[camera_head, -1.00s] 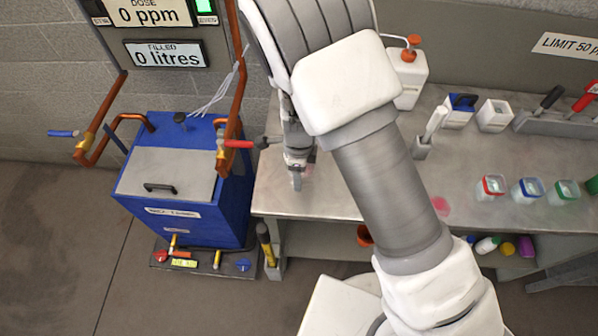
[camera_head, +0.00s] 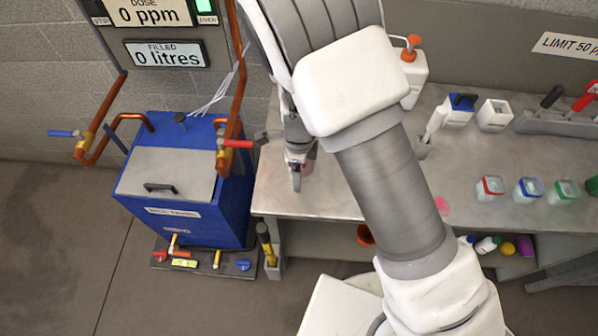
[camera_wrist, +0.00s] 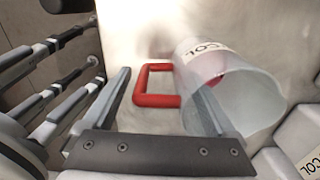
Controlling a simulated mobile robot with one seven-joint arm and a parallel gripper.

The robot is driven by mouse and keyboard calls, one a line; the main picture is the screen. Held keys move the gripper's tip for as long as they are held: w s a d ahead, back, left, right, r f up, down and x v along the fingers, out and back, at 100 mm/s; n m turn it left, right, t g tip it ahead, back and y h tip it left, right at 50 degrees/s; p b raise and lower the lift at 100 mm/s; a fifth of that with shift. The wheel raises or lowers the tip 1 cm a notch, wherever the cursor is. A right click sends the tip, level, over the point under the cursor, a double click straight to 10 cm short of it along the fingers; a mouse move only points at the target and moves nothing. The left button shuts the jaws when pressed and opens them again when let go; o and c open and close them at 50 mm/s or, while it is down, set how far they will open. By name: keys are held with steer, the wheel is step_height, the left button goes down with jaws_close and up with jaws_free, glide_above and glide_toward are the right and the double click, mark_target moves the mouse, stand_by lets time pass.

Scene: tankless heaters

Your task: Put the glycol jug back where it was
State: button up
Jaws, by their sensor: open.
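The glycol jug (camera_wrist: 245,105) is a clear, open-topped vessel with a red loop handle (camera_wrist: 142,99) and a white label whose visible letters read "COL". Some pinkish-red shows inside it. In the wrist view my gripper (camera_wrist: 163,80) is open, with the handle between its two fingers. The right finger overlaps the jug's clear wall; I cannot tell whether it is inside or in front. In the head view my gripper (camera_head: 296,178) is low over the left end of the steel bench (camera_head: 330,198), and the jug is mostly hidden behind it.
A pale container with a "COL" label (camera_wrist: 306,160) is at the wrist view's lower right. The blue tank (camera_head: 180,190) with copper pipes is left of the bench. A white jug with an orange cap (camera_head: 410,75) is at the back. Small coloured-rim cups (camera_head: 527,189) stand at right.

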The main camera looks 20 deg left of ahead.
step_height(320, 180, up, 10)
steer(key=shift+r, duration=0.25)
steer(key=shift+r, duration=0.1)
steer(key=d+r+n+t+y, duration=0.25)
steer(key=d+r+n, duration=0.45)
steer(key=d+r, duration=1.05)
steer(key=s+d+r+n+t+h, duration=0.1)
steer(key=s+d+r+n, duration=0.2)
steer(key=d, duration=0.3)
steer(key=s+d+r+n+t+h, duration=0.1)
steer(key=s+d+r+n+t, duration=0.1)
steer(key=s+d+r+n, duration=0.2)
steer(key=s+d+n, duration=0.1)
steer(key=s+d, duration=0.1)
steer(key=d, duration=0.1)
steer(key=shift+d+r, duration=0.2)
